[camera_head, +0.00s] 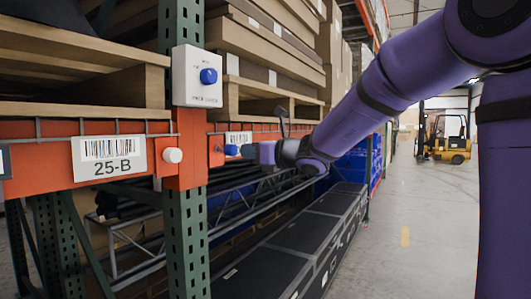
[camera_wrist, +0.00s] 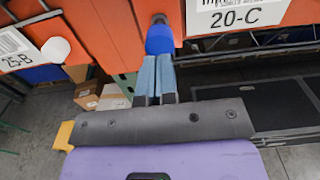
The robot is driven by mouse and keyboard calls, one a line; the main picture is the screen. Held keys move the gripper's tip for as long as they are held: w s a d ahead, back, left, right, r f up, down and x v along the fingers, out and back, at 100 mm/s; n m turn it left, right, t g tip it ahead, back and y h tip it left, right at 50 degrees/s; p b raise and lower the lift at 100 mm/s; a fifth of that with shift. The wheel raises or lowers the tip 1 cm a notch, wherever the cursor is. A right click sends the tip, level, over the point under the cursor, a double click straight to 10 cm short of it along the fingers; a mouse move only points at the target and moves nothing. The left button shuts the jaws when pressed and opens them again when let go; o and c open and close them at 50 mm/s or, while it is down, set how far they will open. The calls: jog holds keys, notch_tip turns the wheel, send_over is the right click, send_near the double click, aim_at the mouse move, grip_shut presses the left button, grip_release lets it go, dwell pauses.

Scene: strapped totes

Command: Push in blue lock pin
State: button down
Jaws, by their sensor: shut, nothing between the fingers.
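The blue lock pin (camera_head: 231,150) sticks out of the orange rack beam, just right of the green and orange upright. In the wrist view the blue pin (camera_wrist: 159,40) stands out from the orange beam, straight ahead of my fingers. My gripper (camera_head: 248,152) is to the right of the pin in the head view, level with it. In the wrist view the two light blue fingers of my gripper (camera_wrist: 158,58) are together, with nothing between them. Their tips are at the pin's outer end, touching or nearly so; I cannot tell which.
A white pin (camera_head: 172,155) sits on the beam beside the 25-B label (camera_head: 108,158). A white box with a blue knob (camera_head: 208,76) is fixed to the upright above. Loaded pallets fill the shelf. A black long crate (camera_head: 310,235) lies below. The aisle at right is open, with a yellow forklift (camera_head: 445,137) far back.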

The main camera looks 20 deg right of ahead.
aim_at(235, 150)
jog(key=shift+x, duration=1.2)
jog(key=x, duration=0.3)
jog(key=shift+w+a+r, duration=0.15)
jog(key=shift+w+a, duration=0.1)
